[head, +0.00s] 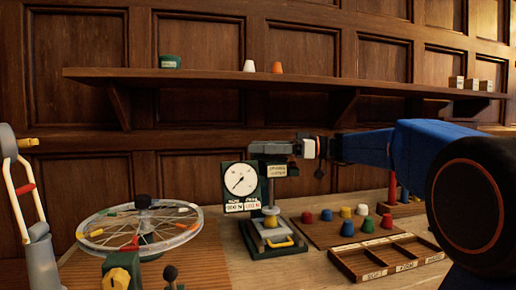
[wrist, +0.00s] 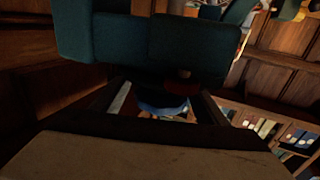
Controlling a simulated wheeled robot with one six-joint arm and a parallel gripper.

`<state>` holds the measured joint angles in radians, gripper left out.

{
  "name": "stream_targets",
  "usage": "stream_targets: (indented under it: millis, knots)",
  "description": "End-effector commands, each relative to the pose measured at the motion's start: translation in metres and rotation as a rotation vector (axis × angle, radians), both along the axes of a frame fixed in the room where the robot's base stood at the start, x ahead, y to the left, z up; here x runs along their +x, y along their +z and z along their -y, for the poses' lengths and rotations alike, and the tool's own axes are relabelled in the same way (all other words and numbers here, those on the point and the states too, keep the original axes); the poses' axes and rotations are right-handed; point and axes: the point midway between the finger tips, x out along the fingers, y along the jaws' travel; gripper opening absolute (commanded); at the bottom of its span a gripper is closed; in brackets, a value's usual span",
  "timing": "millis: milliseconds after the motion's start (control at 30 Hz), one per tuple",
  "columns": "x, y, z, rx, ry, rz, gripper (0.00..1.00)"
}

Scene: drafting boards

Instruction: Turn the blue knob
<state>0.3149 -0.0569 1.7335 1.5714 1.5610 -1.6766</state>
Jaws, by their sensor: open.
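The test stand (head: 272,190) is dark green and grey, with a white dial gauge (head: 239,181) on its front left. My gripper (head: 299,148) reaches in from the right, close to the right side of the stand's head. In the wrist view the gripper (wrist: 163,106) is open, one finger on each side. A rounded blue thing, perhaps the blue knob (wrist: 160,104), shows between the fingers, below the dark teal body (wrist: 150,45). I cannot tell whether the fingers touch it. In the head view I cannot make out this knob; the gripper may hide it.
Several coloured cone-shaped pieces, one blue (head: 347,229), stand on a brown board right of the stand. A wooden divided tray (head: 345,262) lies in front of them. A spoked wheel (head: 105,234) is at left. A shelf (head: 220,77) runs along the wall above.

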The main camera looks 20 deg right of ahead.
Motion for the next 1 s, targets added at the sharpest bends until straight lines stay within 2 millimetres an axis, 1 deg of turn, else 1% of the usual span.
stream_targets:
  millis: [133,433,467,500,567,600,633,867,1000]
  knots:
    - [0.0021,0.0001,-0.0081,0.000,0.002,0.000,0.67]
    - [0.0028,0.0001,-0.0093,0.000,0.000,0.000,0.67]
    - [0.0028,0.0001,-0.0093,0.000,0.000,0.000,0.65]
    - [0.0028,0.0001,-0.0093,0.000,0.000,0.000,0.55]
    - [0.0028,0.0001,-0.0092,0.000,0.000,0.000,0.41]
    - [0.0028,0.0001,-0.0092,0.000,0.000,0.000,0.31]
    - [0.0028,0.0001,-0.0092,0.000,0.000,0.000,0.26]
    - [0.0030,0.0001,-0.0090,0.000,-0.010,0.000,0.26]
    - [0.0037,0.0003,-0.0088,0.001,-0.047,0.000,0.26]
